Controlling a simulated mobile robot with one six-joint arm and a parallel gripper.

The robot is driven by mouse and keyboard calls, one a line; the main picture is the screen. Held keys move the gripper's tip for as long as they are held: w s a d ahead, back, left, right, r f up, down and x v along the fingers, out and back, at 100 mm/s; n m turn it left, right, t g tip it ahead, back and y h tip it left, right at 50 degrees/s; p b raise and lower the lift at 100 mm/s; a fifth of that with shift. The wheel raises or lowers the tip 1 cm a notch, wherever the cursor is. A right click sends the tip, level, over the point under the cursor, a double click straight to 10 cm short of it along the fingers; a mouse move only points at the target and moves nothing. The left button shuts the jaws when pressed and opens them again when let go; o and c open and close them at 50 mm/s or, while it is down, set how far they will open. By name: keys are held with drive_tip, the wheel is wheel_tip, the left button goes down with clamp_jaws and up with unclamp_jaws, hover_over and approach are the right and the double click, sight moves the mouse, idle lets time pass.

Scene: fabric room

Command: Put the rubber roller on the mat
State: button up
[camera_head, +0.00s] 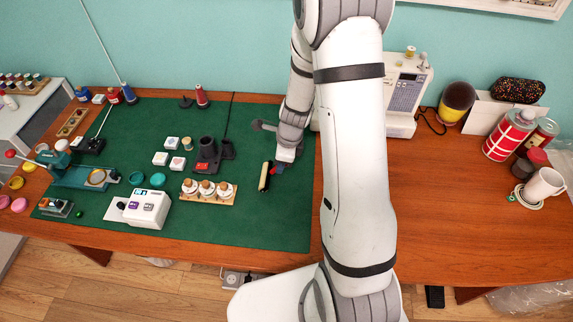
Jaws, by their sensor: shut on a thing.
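The fingertips are small in the picture and partly covered by the wrist. The roller is over the right part of the dark green mat (265,220), which covers much of the table's left half. I cannot tell whether the roller touches the mat or hangs just above it.
A wooden stamp rack (208,191) stands left of the roller, with a black and red stand (207,155) behind it. A white machine (141,207) is further left. The mat's front right is bare. A sewing machine (408,90) stands behind my arm; mug (543,185) far right.

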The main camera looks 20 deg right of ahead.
drive_tip(key=shift+w+f, duration=0.1)
drive_tip(key=shift+f, duration=0.85)
drive_tip(key=shift+r, duration=0.1)
drive_tip(key=shift+f+b, duration=0.5)
drive_tip(key=shift+f, duration=0.2)
clamp_jaws()
drive_tip(key=o, duration=0.9)
unclamp_jaws()
drive_tip(key=shift+r, duration=0.1)
